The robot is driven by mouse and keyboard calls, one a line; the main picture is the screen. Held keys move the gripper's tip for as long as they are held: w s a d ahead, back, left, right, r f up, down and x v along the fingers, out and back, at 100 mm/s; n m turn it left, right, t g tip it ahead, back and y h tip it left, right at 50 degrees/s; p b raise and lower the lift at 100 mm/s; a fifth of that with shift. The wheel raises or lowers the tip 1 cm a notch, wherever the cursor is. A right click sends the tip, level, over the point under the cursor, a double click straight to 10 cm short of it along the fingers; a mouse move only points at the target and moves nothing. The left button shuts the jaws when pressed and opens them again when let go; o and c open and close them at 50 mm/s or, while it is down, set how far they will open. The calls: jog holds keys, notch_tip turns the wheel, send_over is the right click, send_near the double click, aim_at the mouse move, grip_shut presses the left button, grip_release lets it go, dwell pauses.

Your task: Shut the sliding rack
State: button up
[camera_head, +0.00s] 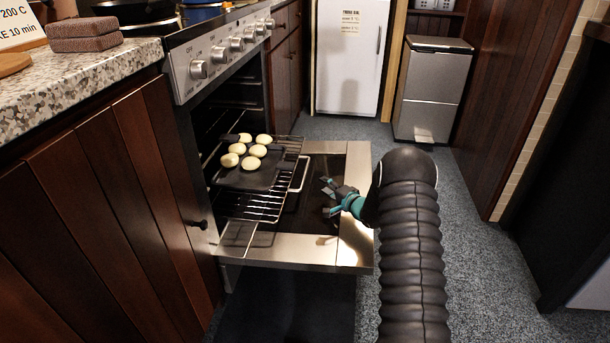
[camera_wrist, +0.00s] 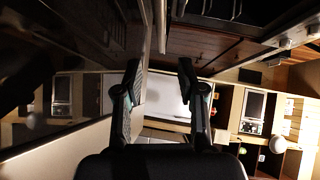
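The sliding rack (camera_head: 262,212), made of wire, is pulled out of the oven (camera_head: 196,110) over the lowered oven door (camera_head: 358,203). A dark tray (camera_head: 232,180) on the rack carries several pale dough balls (camera_head: 257,151). The rack's front bar (camera_head: 300,175) faces my gripper (camera_head: 328,196). My gripper is to the right of that bar, above the open door, with a gap between them. Its fingers are apart with nothing between them, as the wrist view (camera_wrist: 160,66) also shows. The rack cannot be clearly made out in the wrist view.
Oven knobs (camera_head: 237,44) line the panel above the opening. A speckled counter (camera_head: 70,80) and wooden cabinet (camera_head: 110,190) stand at left. A white door (camera_head: 347,70) and metal bin (camera_head: 432,88) are at the back. Blue-grey floor (camera_head: 470,250) is clear at right.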

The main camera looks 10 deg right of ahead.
aim_at(305, 171)
jog(key=b+x, duration=0.1)
jog(key=x, duration=1.2)
jog(key=shift+w+a+f, duration=0.1)
jog(key=shift+w+a, duration=0.1)
grip_shut()
